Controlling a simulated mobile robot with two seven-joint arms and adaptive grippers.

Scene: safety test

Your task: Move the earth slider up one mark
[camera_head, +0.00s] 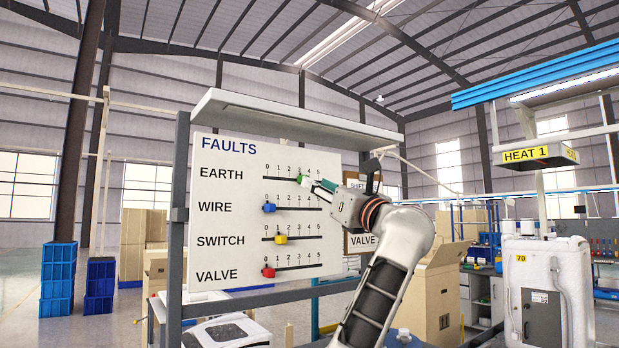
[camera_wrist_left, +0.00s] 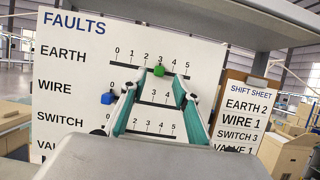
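The white FAULTS board (camera_head: 213,218) has rows EARTH, WIRE, SWITCH and VALVE, each with a scale from 0 to 5. The green earth slider (camera_head: 303,180) sits at about mark 3; it also shows in the left wrist view (camera_wrist_left: 159,70). My left gripper (camera_head: 316,185) is in front of the board, just right of the green slider in the head view. In the left wrist view its two teal fingers (camera_wrist_left: 160,80) are apart, with the green slider seen between and beyond their tips. I cannot tell whether they touch it. My right gripper is not in view.
The blue wire slider (camera_head: 269,208) is at about 0, the yellow switch slider (camera_head: 280,238) at about 1, the red valve slider (camera_head: 268,271) at about 0. A shelf (camera_head: 290,118) overhangs the board. The shift sheet (camera_wrist_left: 248,110) reads EARTH 2, WIRE 1, SWITCH 3, VALVE 1.

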